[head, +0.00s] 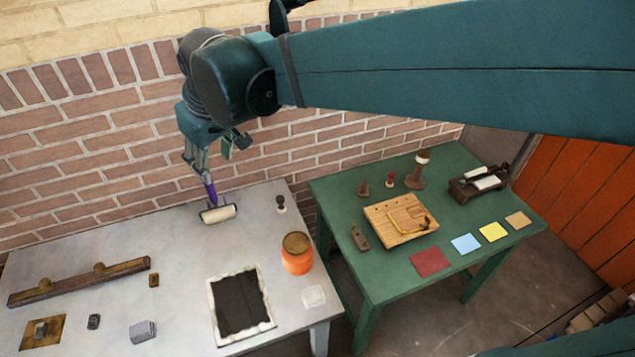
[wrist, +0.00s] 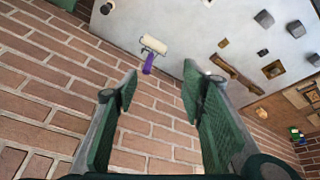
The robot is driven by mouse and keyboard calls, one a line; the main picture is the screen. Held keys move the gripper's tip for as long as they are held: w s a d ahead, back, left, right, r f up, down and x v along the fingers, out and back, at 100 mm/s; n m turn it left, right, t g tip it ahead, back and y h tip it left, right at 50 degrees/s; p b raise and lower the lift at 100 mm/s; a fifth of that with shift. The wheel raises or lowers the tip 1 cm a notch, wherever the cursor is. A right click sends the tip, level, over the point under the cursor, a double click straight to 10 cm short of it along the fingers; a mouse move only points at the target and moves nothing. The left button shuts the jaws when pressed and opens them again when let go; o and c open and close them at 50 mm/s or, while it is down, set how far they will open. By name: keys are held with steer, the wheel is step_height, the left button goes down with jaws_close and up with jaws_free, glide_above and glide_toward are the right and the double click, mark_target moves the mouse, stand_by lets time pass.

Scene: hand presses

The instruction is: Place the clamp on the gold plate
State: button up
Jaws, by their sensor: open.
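A thin yellow C-shaped piece, which looks like the clamp (head: 409,232), lies on a wooden board (head: 378,214) on the green table. A tan-gold square (head: 518,220), which looks like the gold plate, lies flat near that table's right edge, right of the yellow square. It appears bare. My gripper (head: 214,158) is at the left, above the back of the grey table, far from both. In the wrist view my gripper (wrist: 160,88) is open with nothing between its fingers. I cannot make out the clamp or gold square in the wrist view.
A purple-handled roller (head: 219,213) lies on the grey table (head: 180,270) below my gripper. An orange jar (head: 297,257) stands near its right edge. Dark red (head: 430,262), light blue (head: 466,244) and yellow (head: 494,232) squares line the green table's front. A gap separates the tables.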

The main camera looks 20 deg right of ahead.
steer(key=s+d+f+m+t, duration=0.1)
steer(key=s+d+f+m, duration=0.2)
steer(key=s+d, duration=0.5)
steer(key=s+d+f+m+t+h, duration=0.1)
steer(key=s+d+f+m+t, duration=0.1)
steer(key=s+d, duration=0.7)
steer(key=d+f+m, duration=0.1)
steer(key=d, duration=0.4)
steer(key=shift+s+f+h, duration=0.2)
steer(key=shift+s+h, duration=0.05)
steer(key=shift+h, duration=0.05)
